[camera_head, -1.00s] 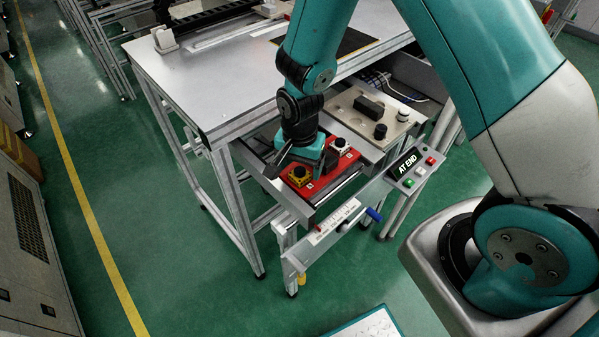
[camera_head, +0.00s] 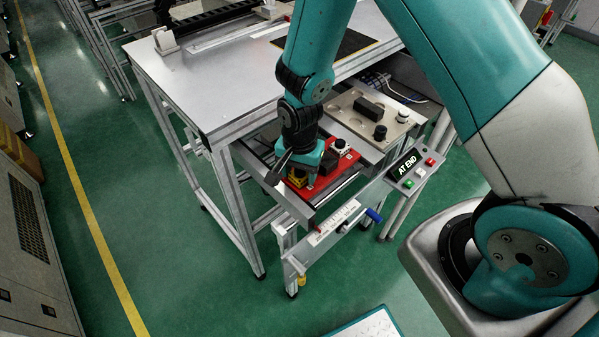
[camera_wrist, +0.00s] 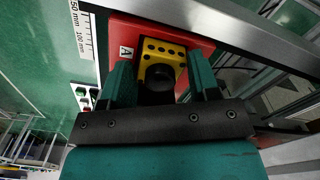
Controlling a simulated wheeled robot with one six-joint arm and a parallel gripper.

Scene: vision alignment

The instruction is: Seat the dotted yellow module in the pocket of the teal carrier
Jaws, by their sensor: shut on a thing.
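My gripper (camera_head: 304,174) is over the red plate (camera_head: 351,156) in the open drawer. In the wrist view my gripper (camera_wrist: 162,82) has its two teal fingers on either side of the dotted yellow module (camera_wrist: 157,47). The module has black dots on its top face and a round black knob, and my gripper is shut on it. In the head view only a bit of the yellow module (camera_head: 296,182) shows below my gripper. The red plate (camera_wrist: 125,30) with label A lies right behind it; I cannot tell whether they touch. I recognise no teal carrier with a pocket.
A white module with a black knob (camera_head: 341,146) sits on the red plate. A beige plate (camera_head: 345,105) with a black block and knobs is behind. A control box (camera_head: 413,168) reads AT END. The grey table (camera_head: 225,85) stands left. A teal-edged panel (camera_head: 370,327) shows at the bottom.

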